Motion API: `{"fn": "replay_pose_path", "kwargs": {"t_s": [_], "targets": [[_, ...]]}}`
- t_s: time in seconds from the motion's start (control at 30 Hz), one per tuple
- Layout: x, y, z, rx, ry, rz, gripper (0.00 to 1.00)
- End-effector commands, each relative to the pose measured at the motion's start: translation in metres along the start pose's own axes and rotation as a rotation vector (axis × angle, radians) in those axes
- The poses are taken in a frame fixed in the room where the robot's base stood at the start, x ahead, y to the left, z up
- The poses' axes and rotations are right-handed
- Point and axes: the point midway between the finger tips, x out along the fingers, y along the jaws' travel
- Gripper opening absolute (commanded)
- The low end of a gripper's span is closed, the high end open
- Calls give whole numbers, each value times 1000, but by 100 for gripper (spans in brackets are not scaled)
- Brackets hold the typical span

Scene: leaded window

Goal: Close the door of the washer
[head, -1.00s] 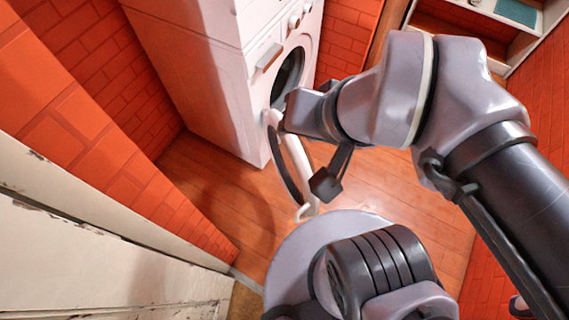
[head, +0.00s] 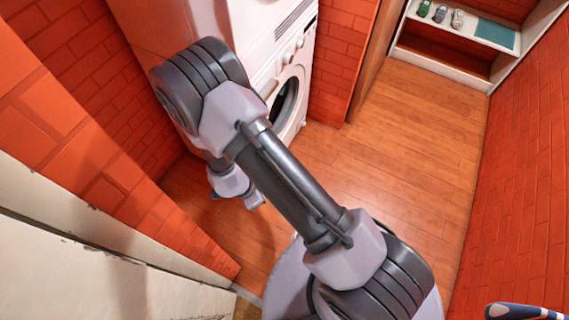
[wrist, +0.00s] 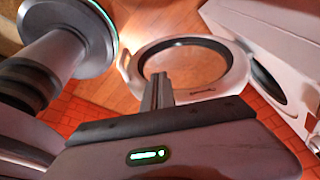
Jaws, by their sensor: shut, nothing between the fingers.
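The white washer (head: 300,62) stands against the brick wall in the head view, with its round dark opening (head: 286,100) partly showing beside my arm. In the wrist view the washer (wrist: 262,28) is at the right. Its door (wrist: 238,66), a white ring with a dark inner rim, stands open, swung out from the front. My arm hides the door in the head view. My gripper (wrist: 158,88) is shut and empty. Its fingers overlap the near left part of the ring in the wrist view; I cannot tell whether they touch it.
Brick walls close in on the left and right (head: 525,150). A pale panel (head: 90,265) is at the lower left. A blue-and-white object (head: 525,311) shows at the lower right.

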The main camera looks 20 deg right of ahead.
Motion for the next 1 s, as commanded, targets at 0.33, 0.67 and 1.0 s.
{"fn": "replay_pose_path", "kwargs": {"t_s": [0.33, 0.67, 1.0], "targets": [[63, 38, -10, 26, 94, 77, 0], [134, 43, -16, 27, 92, 76, 0], [136, 44, -55, 27, 92, 74, 0]]}}
